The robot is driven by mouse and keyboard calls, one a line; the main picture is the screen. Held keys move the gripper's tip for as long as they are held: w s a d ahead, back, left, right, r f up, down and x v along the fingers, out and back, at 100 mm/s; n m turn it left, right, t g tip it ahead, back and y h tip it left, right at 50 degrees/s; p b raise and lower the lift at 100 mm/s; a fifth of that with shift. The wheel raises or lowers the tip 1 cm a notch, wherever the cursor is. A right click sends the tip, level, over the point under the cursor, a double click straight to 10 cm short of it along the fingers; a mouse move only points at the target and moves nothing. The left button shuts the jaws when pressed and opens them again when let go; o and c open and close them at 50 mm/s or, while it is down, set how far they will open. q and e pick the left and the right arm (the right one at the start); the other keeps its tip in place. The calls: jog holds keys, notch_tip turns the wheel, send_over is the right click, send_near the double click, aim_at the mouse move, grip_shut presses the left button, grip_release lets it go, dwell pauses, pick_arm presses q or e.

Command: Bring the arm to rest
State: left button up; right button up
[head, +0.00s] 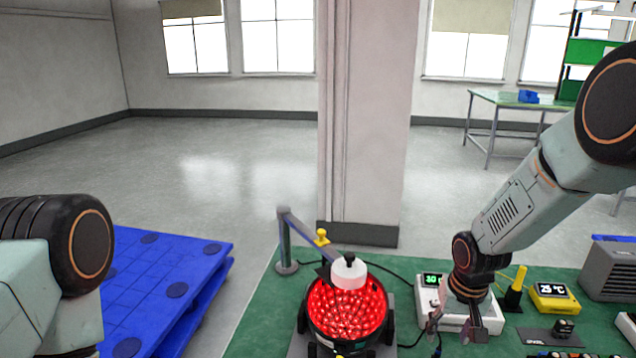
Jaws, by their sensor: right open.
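My right arm comes in from the right and reaches down over the green bench mat (255,325). Its gripper (456,324) is open, with nothing seen between the fingers. It hangs in front of a white instrument (428,294) with a green display and hides part of it. My left arm shows only as a bent joint at the left edge; its gripper is out of the picture.
A round black fixture with a red glowing inside (345,312) and a white cap (348,271) stands left of the right gripper. A yellow temperature meter (553,296) and a grey box (608,272) are right. A blue pallet (165,275) and pillar (365,120) stand beyond.

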jog(key=s+a+f+n+t+b, duration=0.1)
jog(key=s+a+f+b, duration=0.2)
jog(key=s+f, duration=0.4)
jog(key=s+a+f+t+b, duration=0.1)
jog(key=s+a+f+b, duration=0.2)
jog(key=s+f, duration=0.35)
jog(key=s+f+g+b, duration=0.1)
jog(key=s+f+b, duration=0.3)
jog(key=s+f, duration=0.3)
jog(key=s+f+g+b, duration=0.2)
jog(key=s+f+b, duration=0.3)
jog(key=s, duration=0.9)
notch_tip(320, 180, down, 3)
jog(key=shift+s+a+n+g, duration=0.15)
jog(key=shift+a+n+g, duration=0.15)
jog(key=shift+n, duration=0.1)
jog(key=shift+d, duration=0.1)
